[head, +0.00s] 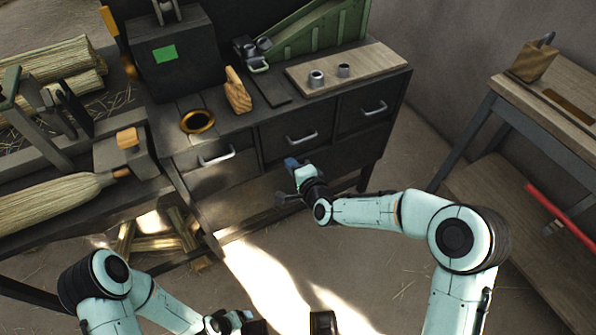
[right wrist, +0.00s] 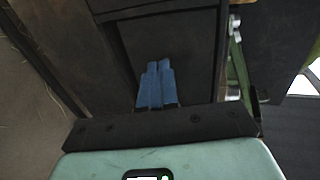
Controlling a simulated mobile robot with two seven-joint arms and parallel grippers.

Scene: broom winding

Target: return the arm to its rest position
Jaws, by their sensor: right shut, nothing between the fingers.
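My right gripper (head: 292,164) is in front of the dark workbench's drawers, below the handle of the middle drawer (head: 301,138). Its blue fingers are together in the right wrist view (right wrist: 156,84), with nothing between them. A dark panel of the bench lies beyond the fingertips; I cannot tell whether they touch it. My left gripper (head: 246,320) is low in the head view, near the bottom edge, partly cut off. Its fingers are too hidden to tell whether they are open or shut.
The dark bench (head: 218,180) holds a brass ring (head: 197,121), a wooden block (head: 238,92) and a board (head: 372,65) with two small metal cups. A straw broom head (head: 50,202) lies at left. A side table (head: 545,80) stands at right. Open floor (head: 385,285) lies between.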

